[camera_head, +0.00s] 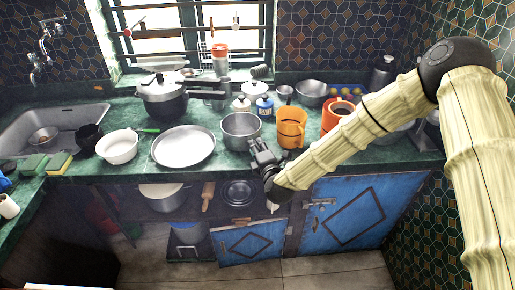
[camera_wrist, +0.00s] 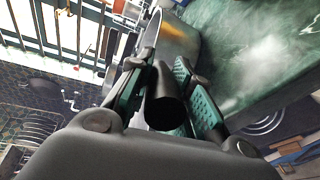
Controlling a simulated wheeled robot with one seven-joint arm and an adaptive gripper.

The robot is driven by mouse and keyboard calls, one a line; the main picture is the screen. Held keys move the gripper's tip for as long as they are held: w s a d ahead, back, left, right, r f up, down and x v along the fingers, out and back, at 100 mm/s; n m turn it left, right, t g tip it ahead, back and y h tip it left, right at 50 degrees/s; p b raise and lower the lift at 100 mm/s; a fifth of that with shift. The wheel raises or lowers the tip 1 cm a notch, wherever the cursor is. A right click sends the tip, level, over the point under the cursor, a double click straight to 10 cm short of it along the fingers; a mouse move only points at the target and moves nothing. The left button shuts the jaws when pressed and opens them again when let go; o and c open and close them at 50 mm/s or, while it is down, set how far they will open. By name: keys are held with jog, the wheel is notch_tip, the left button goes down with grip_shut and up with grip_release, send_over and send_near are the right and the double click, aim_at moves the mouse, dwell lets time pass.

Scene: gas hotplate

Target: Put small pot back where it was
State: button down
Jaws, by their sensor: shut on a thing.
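The small pot (camera_head: 240,133) is a grey metal pot near the counter's front edge, between the wide flat pan and the orange mug. It looks upright and empty. My gripper (camera_head: 259,149) is at its front right side, over the counter edge. In the wrist view my gripper (camera_wrist: 160,85) has its green-padded fingers on both sides of the pot's dark handle (camera_wrist: 165,105), shut on it. The pot's metal wall (camera_wrist: 178,45) shows just beyond the fingers. I cannot tell whether the pot's base touches the counter.
A wide flat pan (camera_head: 184,147) and a white bowl (camera_head: 118,147) stand to the left. A pressure cooker (camera_head: 163,99) is behind them. An orange mug (camera_head: 291,127) is close on the right. White and blue lidded jars (camera_head: 264,106) stand behind the pot. The sink (camera_head: 50,128) is far left.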

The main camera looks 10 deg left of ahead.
jog(key=shift+f, duration=0.1)
jog(key=c, duration=1.3)
grip_release()
jog(key=b+v, duration=0.2)
jog(key=v, duration=1)
jog(key=shift+d+b, duration=0.1)
jog(key=shift+b, duration=0.25)
